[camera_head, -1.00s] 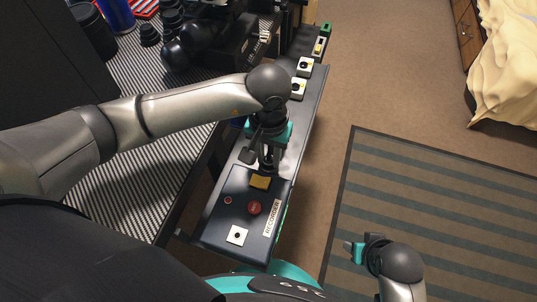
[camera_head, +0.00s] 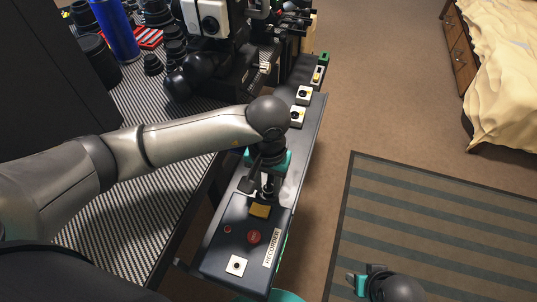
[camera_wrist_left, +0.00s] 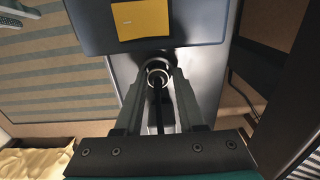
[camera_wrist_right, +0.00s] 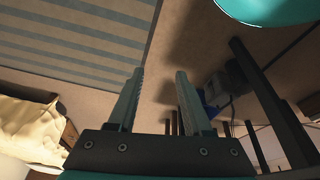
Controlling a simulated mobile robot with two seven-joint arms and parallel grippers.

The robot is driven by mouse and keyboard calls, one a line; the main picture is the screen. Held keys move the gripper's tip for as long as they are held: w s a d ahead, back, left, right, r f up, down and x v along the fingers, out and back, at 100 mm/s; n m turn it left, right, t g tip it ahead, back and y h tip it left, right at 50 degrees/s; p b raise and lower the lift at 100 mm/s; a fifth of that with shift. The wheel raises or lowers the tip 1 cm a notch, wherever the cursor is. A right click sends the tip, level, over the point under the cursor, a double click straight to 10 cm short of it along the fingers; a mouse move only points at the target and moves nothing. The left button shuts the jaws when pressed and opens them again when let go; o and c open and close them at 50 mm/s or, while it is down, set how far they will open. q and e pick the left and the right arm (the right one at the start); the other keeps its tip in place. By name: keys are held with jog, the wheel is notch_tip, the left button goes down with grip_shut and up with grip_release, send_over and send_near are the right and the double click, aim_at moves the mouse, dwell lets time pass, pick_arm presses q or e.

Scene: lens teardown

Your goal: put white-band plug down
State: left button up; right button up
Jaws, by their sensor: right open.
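My left gripper (camera_head: 267,190) points down over the long grey strip (camera_head: 301,150), just beyond the dark RECORDER box (camera_head: 225,256). In the left wrist view its two fingers (camera_wrist_left: 159,76) close on both sides of a dark plug with a pale ring (camera_wrist_left: 157,78), the white-band plug. A thin dark cable or stem runs from the ring between the fingers. The plug's lower end is hidden, so I cannot tell if it touches the strip. My right gripper (camera_wrist_right: 160,75) is open and empty, above the floor; it also shows at the bottom of the head view (camera_head: 362,284).
The box carries a yellow patch (camera_head: 260,210), a red button (camera_head: 254,237) and a white socket plate (camera_head: 236,266). White socket plates (camera_head: 298,116) sit farther along the strip. A striped bench (camera_head: 90,205) with black lens parts (camera_head: 190,79) lies left. Floor and rug (camera_head: 430,220) are clear.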

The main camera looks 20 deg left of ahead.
aim_at(269, 187)
pick_arm(q)
notch_tip(269, 187, up, 12)
jog(key=p, duration=0.4)
jog(key=shift+d+r, duration=0.15)
jog(key=shift+r, duration=0.1)
pick_arm(e)
jog(key=s+d+f+g, duration=0.1)
jog(key=s+f, duration=0.3)
jog(key=f, duration=0.4)
jog(key=shift+s+d+f, duration=0.3)
jog(key=shift+d+f, duration=0.1)
